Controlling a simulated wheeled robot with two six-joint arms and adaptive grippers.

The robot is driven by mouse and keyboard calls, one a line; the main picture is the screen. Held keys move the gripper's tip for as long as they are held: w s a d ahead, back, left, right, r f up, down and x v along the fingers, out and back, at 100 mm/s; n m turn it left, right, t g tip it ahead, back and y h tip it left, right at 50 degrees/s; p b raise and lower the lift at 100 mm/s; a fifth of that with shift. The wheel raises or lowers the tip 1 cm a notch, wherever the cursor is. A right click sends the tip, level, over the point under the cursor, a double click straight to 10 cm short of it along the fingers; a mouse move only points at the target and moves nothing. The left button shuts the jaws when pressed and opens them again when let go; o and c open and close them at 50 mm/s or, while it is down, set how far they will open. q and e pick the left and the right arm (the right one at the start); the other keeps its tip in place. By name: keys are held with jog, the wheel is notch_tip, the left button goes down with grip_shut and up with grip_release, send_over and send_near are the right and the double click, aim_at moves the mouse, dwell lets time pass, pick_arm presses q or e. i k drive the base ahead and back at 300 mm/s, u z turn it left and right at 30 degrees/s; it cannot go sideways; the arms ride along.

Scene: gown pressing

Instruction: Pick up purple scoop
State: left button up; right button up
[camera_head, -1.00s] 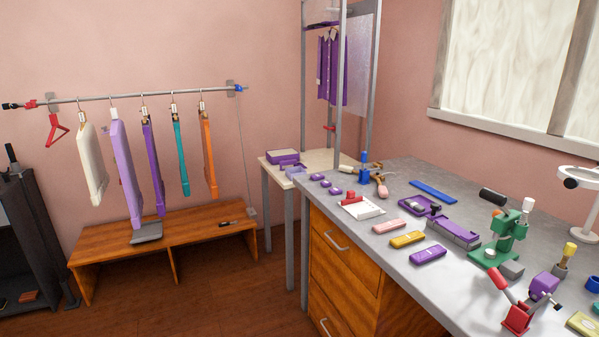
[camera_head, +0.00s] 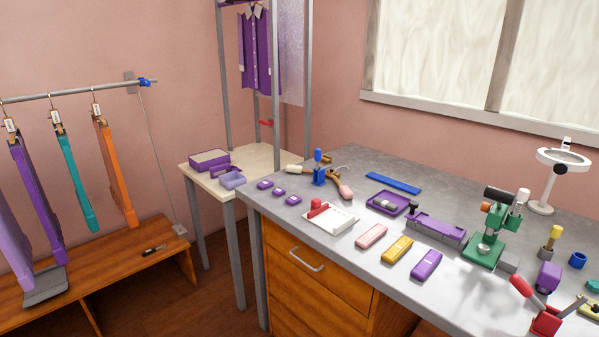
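No purple thing shows clearly as a scoop, and I cannot tell which one it is. A small purple open piece (camera_head: 226,171) and a lavender open-topped container (camera_head: 232,181) sit on the cream side table beside a purple box (camera_head: 209,160). On the grey bench are a purple tray (camera_head: 373,197), a long purple box (camera_head: 437,231), a flat purple block (camera_head: 427,264) and a purple piece (camera_head: 549,277) at the right. Neither of my grippers is in view.
The cream side table (camera_head: 200,180) adjoins the grey bench (camera_head: 350,256). A green press (camera_head: 485,250), a red-handled tool (camera_head: 546,318) and a white tray (camera_head: 343,219) stand on the bench. Garments hang from a rail (camera_head: 75,92) above a wooden low bench (camera_head: 115,283).

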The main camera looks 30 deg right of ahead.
aim_at(218, 167)
jog(key=z, duration=0.2)
jog(key=i, duration=0.75)
jog(key=u, duration=0.55)
jog(key=i, duration=2.15)
jog(key=z, duration=0.85)
